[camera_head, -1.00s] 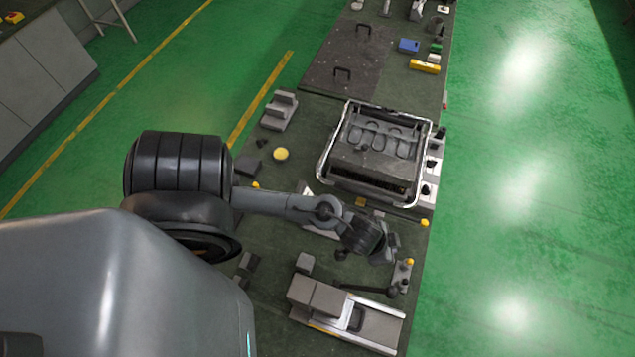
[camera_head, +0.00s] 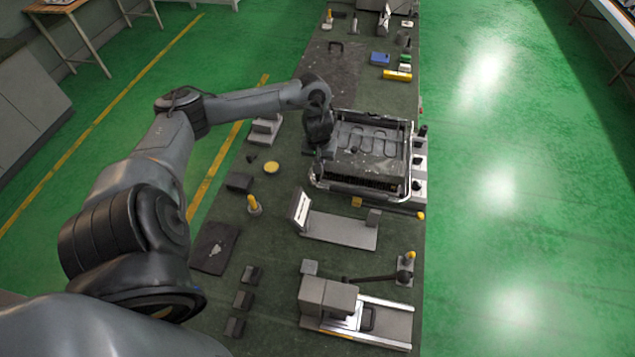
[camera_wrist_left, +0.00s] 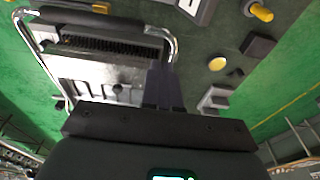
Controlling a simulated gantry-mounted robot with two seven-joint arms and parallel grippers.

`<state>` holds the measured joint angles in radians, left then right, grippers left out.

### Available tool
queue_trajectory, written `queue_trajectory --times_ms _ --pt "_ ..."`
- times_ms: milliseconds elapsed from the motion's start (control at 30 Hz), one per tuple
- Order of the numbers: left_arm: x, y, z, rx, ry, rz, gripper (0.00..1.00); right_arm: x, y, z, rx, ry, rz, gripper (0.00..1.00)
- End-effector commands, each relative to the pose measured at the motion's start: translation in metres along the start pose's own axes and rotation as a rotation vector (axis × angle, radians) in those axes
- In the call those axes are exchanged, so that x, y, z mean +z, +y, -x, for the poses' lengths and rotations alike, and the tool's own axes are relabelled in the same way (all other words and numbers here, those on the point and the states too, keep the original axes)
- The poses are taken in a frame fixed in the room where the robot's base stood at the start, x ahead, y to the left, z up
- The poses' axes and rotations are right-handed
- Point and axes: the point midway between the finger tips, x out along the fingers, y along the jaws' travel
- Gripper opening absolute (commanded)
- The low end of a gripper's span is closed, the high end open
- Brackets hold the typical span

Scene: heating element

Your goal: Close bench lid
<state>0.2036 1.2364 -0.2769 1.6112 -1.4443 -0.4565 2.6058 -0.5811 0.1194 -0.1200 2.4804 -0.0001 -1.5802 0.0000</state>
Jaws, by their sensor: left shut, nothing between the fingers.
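A box-shaped bench unit with heating coils (camera_head: 366,141) sits in the middle of the bench, inside a bright tubular frame (camera_head: 318,184). I cannot tell which part is the lid. My left gripper (camera_head: 327,152) is at the unit's left edge, pointing down. In the left wrist view its fingers (camera_wrist_left: 160,80) are shut and empty, beside the curved tube (camera_wrist_left: 171,45). The unit's grille (camera_wrist_left: 110,46) also shows there. Whether the fingers touch the tube or the unit is unclear. My right gripper is in neither view.
A dark panel with a handle (camera_head: 335,46) lies behind the unit. A grey tray-like piece (camera_head: 340,229) and a grey slide device (camera_head: 360,310) lie in front. A yellow knob (camera_head: 253,203) and a yellow disc (camera_head: 271,167) stand to the left. Green floor lies clear on the right.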

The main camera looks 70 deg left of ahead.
Motion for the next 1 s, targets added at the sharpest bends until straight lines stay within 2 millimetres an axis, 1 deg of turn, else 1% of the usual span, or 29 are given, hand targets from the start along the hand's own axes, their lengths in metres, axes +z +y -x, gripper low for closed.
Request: queue_trajectory --times_ms 167,500,600,800,1000 --pt "0.002 0.000 -0.023 -0.001 -0.003 0.002 0.00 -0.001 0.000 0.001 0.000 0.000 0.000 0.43" --pt "0.002 0.001 -0.086 0.000 -0.002 0.001 0.00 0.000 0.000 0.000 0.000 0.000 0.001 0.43" --pt "0.001 0.000 -0.102 -0.001 -0.001 0.000 0.00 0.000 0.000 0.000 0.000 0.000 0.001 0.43" --pt "0.001 0.001 -0.124 0.001 0.001 -0.001 0.00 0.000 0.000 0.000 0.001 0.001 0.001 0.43" --pt "0.000 0.001 -0.133 0.000 0.002 -0.003 0.00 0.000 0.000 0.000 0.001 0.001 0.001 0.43"
